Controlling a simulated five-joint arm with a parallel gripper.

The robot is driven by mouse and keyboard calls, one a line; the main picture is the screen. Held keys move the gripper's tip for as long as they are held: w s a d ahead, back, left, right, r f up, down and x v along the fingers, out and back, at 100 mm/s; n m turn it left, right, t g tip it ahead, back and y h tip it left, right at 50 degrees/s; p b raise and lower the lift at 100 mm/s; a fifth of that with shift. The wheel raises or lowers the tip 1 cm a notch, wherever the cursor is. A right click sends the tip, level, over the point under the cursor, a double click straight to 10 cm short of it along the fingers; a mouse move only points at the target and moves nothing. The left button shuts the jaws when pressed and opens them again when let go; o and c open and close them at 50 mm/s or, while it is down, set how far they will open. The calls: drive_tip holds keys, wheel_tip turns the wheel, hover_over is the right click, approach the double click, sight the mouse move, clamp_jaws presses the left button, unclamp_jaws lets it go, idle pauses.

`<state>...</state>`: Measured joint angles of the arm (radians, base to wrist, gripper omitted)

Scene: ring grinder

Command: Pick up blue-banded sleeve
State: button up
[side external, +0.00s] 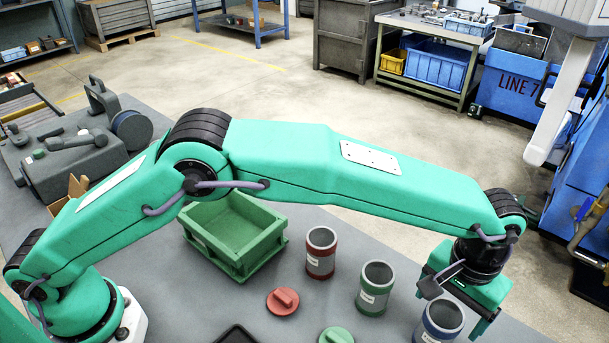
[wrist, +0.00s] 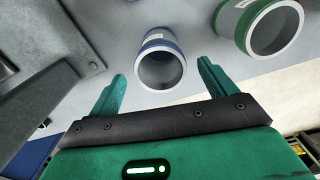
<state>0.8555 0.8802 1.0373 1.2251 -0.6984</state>
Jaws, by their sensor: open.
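The blue-banded sleeve (side external: 431,334) is an upright grey open tube at the lower right of the side view, partly cut off by the bottom edge. In the wrist view the blue-banded sleeve (wrist: 160,46) appears between the two finger tips, with its open mouth towards me. My gripper (side external: 450,311) is over it in the side view, fingers spread to either side. In the wrist view my gripper (wrist: 161,67) is open and empty, with gaps between the sleeve and both fingers. I cannot tell how far the tips are above the sleeve's rim.
A green-banded sleeve (side external: 374,290) and a red-banded sleeve (side external: 320,254) stand to the left on the grey table. A red lid (side external: 283,301) and green lid (side external: 337,336) lie nearby. A green bin (side external: 243,257) stands further left. A dark grey machine (side external: 85,150) is at far left.

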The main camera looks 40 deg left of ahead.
sight(441, 322)
drive_tip(key=shift+s+f, duration=0.1)
drive_tip(key=shift+f, duration=3.05)
drive_tip(key=c, duration=1.1)
drive_tip(key=shift+r, duration=0.15)
drive_tip(key=shift+r, duration=0.55)
wheel_tip(441, 322, up, 3)
drive_tip(key=shift+s+r, duration=0.1)
drive_tip(key=s+r, duration=0.2)
drive_tip(key=s, duration=0.1)
drive_tip(key=s+d+r, duration=0.1)
drive_tip(key=s+r, duration=0.1)
drive_tip(key=s, duration=0.2)
drive_tip(key=s+d+r, duration=0.1)
drive_tip(key=s+r, duration=0.1)
drive_tip(key=s, duration=0.2)
drive_tip(key=shift+s+r, duration=0.15)
drive_tip(key=shift+r, duration=0.1)
